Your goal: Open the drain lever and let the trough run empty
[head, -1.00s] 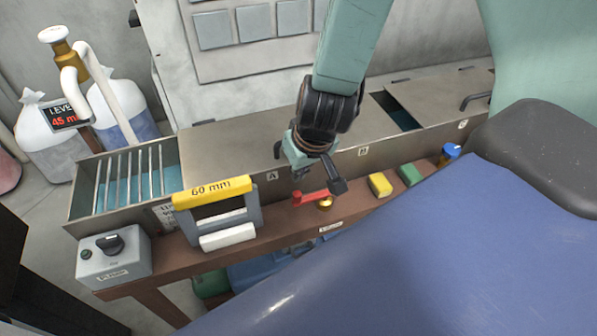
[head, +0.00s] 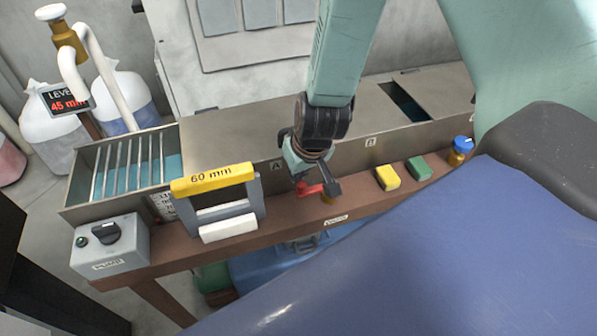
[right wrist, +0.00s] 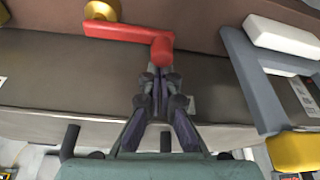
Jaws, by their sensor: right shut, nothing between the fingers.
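The red drain lever (head: 309,190) sits on a brass valve (head: 329,199) at the front of the steel trough (head: 350,155), below label A. In the right wrist view the lever (right wrist: 125,31) runs from the brass fitting (right wrist: 102,11) to a bent end. My right gripper (head: 314,182) is shut and empty, over the lever and partly hiding it. Its fingertips (right wrist: 160,76) are right at the lever's bent end; I cannot tell whether they touch it. Blue liquid stands behind the trough's bars at the left. The level display (head: 66,100) reads 45 mm. My left gripper is not in view.
A yellow 60 mm gauge block (head: 212,180) on a grey frame stands left of the lever. A grey pump box (head: 110,245) is at the front left. Yellow (head: 388,177) and green (head: 419,168) blocks and a blue-capped jar (head: 460,152) stand to the right.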

